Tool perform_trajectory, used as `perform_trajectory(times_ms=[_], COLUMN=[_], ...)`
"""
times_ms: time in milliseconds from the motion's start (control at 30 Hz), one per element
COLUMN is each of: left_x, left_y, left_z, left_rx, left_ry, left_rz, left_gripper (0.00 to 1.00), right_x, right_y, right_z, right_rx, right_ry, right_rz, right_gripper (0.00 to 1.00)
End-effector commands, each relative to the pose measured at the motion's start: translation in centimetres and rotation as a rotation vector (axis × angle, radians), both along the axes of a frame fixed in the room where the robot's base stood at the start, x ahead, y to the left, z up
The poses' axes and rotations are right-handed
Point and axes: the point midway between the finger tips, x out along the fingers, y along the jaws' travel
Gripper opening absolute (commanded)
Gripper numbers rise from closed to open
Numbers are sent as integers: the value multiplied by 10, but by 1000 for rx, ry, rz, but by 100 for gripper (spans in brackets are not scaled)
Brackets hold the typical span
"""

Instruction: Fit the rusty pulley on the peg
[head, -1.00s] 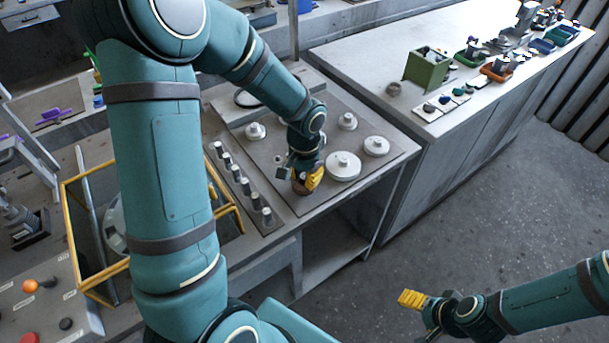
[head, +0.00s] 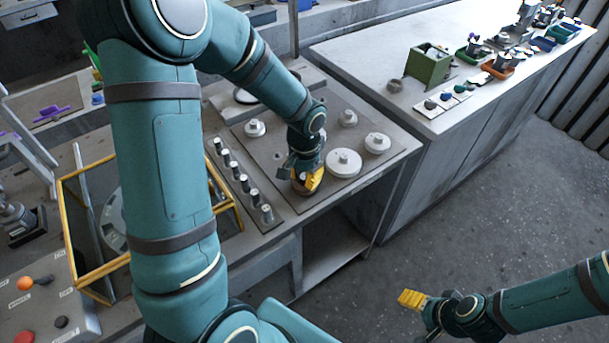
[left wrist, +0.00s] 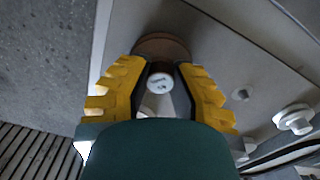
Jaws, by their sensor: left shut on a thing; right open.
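The rusty pulley is a brown disc (left wrist: 163,44) with a narrower hub whose pale, marked top (left wrist: 160,81) shows between the fingers in the left wrist view. My left gripper (left wrist: 158,85) is shut on that hub, with yellow fingers on both sides. In the head view my left gripper (head: 308,181) points down over the plate's front edge, and a brown bit of the pulley (head: 299,189) shows below it. I cannot tell whether the pulley touches the plate or sits around a peg. A small stub (head: 277,156) stands on the plate nearby. My right gripper (head: 412,299) is open and empty, above the floor.
Pale pulleys stand on the grey plate, including a large one (head: 343,163) right of my left gripper and another (head: 377,143) beyond. A row of several pegs (head: 245,184) is to the left. A green box (head: 427,61) stands on the far bench.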

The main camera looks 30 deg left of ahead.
Motion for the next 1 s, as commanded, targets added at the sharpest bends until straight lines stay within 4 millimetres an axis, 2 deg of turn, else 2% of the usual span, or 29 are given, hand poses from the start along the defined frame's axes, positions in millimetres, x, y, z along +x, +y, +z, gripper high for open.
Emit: perform_trajectory(times_ms=[467, 500, 533, 567, 1000], left_x=[0, 0, 0, 0, 0], left_y=[0, 0, 0, 0, 0], left_z=[-4, -4, -4, -4, 0], left_rx=[0, 0, 0, 0, 0], left_ry=[-1, -1, -1, 0, 0], left_rz=[0, 0, 0, 0, 0], left_gripper=[0, 37, 48, 51, 51], right_x=[0, 0, 0, 0, 0], right_y=[0, 0, 0, 0, 0], right_z=[-4, -4, -4, -4, -1], right_rx=[0, 0, 0, 0, 0], right_ry=[0, 0, 0, 0, 0], right_rz=[0, 0, 0, 0, 0], right_gripper=[72, 72, 72, 72, 72])
